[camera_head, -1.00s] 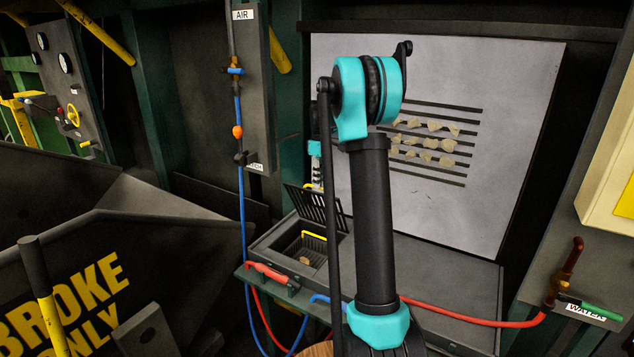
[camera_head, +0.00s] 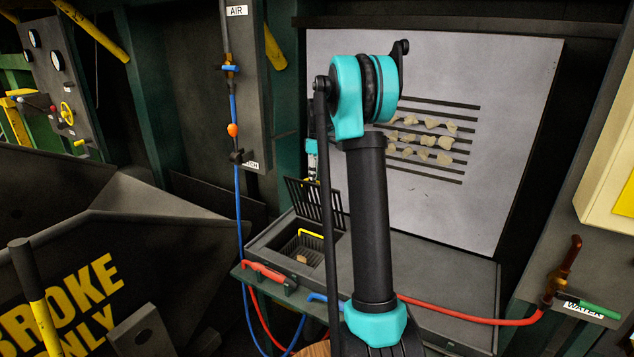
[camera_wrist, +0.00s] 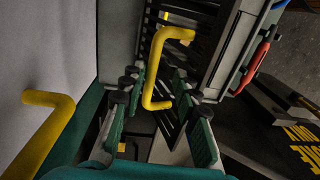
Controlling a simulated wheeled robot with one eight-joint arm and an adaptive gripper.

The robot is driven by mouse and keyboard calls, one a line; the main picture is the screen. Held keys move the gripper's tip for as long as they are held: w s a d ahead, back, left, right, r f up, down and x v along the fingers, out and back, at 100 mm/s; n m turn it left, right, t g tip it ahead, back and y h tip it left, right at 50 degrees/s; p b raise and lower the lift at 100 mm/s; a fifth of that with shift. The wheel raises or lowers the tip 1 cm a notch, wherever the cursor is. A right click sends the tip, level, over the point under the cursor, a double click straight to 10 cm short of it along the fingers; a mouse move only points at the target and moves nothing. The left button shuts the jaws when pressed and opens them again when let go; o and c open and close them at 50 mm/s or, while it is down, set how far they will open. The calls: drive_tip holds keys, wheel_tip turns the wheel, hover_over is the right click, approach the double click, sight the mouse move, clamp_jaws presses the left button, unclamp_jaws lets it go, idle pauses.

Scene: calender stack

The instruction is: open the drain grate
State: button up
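The drain grate (camera_head: 318,200) is a black slatted lid, raised and tilted up at the back of the open drain box (camera_head: 262,243). In the wrist view its slats (camera_wrist: 203,32) show behind a bent yellow handle (camera_wrist: 152,85). My gripper (camera_wrist: 158,88) is open, with its green and black fingers on either side of this handle. Gaps show beside the handle, and I cannot tell whether either finger touches it. In the head view my gripper (camera_head: 312,148) is mostly hidden behind my arm.
Inside the box sit a basket with a yellow handle (camera_head: 312,234) and a small tan lump (camera_head: 302,258). A red-handled hose (camera_head: 265,271) lies on the front edge. A pale panel (camera_head: 500,120) stands behind. Another yellow bar (camera_wrist: 48,125) is left in the wrist view.

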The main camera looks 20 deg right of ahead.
wheel_tip(320, 180, up, 11)
drive_tip(key=shift+w+d, duration=0.25)
drive_tip(key=shift+d, duration=0.1)
drive_tip(key=shift+c, duration=0.4)
